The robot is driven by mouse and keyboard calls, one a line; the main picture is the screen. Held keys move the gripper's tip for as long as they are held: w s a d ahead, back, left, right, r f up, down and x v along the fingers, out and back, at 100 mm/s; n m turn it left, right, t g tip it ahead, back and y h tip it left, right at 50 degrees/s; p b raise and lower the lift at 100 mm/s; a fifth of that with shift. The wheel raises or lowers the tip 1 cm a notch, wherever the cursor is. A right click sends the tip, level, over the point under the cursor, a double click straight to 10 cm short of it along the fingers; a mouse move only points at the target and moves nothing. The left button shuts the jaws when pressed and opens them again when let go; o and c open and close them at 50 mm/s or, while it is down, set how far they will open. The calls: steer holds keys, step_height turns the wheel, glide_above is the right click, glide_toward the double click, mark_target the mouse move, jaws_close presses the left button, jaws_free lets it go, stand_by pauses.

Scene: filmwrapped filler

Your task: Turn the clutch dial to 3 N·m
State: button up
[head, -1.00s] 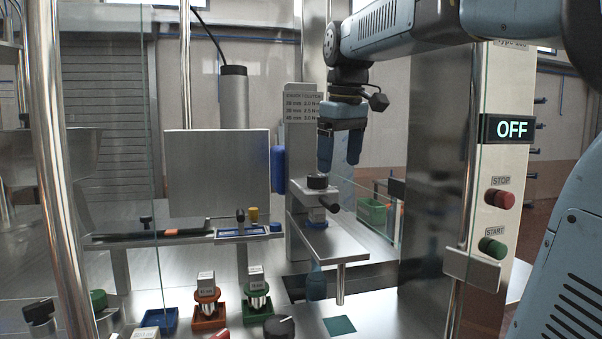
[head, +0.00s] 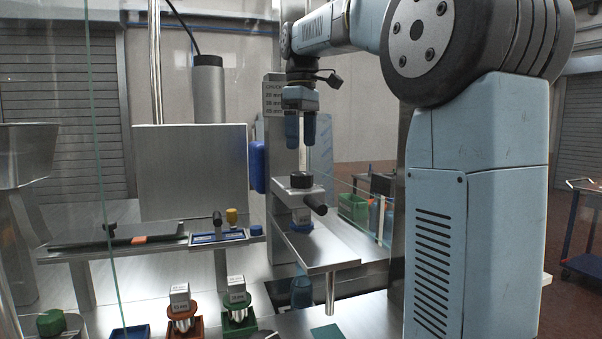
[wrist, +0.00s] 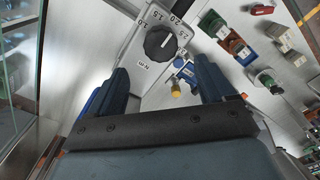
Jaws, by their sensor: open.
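The clutch dial is a black round knob (wrist: 160,43) with a white pointer line, on a grey plate marked 1.0, 1.5, 2.0 and 2.5 in the wrist view. No 3 mark is legible. In the head view the dial (head: 302,180) tops the metal capping head, with a black side handle (head: 315,204). My gripper (head: 300,132) hangs above the dial, fingers down, open and empty, clear of it. Its blue fingers also show in the wrist view (wrist: 160,78).
A blue tray (head: 218,237) with small parts lies left of the head. Red (head: 184,325) and green (head: 238,326) holders stand in front. Glass stands at left.

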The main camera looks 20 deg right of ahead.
mark_target(302, 172)
step_height(302, 172, down, 9)
steer(key=shift+s+r, duration=0.1)
steer(key=shift+r, duration=0.1)
stand_by(0.3)
steer(key=c, duration=1.1)
steer(key=shift+o, duration=0.2)
